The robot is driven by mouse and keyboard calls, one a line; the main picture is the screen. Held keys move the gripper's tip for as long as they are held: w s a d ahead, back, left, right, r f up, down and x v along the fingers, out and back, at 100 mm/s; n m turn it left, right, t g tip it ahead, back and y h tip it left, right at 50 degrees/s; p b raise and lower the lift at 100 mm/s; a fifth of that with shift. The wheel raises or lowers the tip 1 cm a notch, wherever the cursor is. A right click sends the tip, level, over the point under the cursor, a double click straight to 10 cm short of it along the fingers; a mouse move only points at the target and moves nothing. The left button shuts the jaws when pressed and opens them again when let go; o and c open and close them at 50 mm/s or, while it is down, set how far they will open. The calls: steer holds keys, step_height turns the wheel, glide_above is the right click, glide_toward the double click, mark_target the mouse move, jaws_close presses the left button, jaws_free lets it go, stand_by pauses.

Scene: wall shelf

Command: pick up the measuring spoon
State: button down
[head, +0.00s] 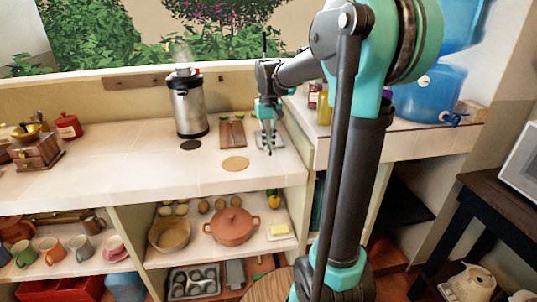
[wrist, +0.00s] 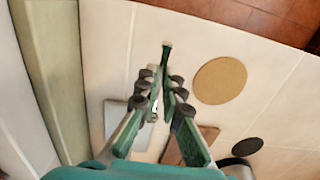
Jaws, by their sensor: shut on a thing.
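My gripper (head: 268,122) is above the right part of the tiled counter, near a pale flat square thing (head: 276,142). In the wrist view the two green fingers of my gripper (wrist: 165,88) come close together over the counter. A small, bright metallic bit between them looks like part of the measuring spoon (wrist: 155,114). The fingers are shut on it, and they hide most of its shape. I cannot make out the spoon in the head view, where it is too small or hidden.
A brown cutting board (head: 232,136) with green items lies left of my gripper. A round tan mat (head: 235,163) lies in front of it. A steaming silver urn (head: 188,103) stands further left. The shelf below holds an orange pot (head: 231,227). The front left counter is clear.

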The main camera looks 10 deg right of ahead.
step_height(320, 180, up, 14)
stand_by(0.3)
stand_by(1.4)
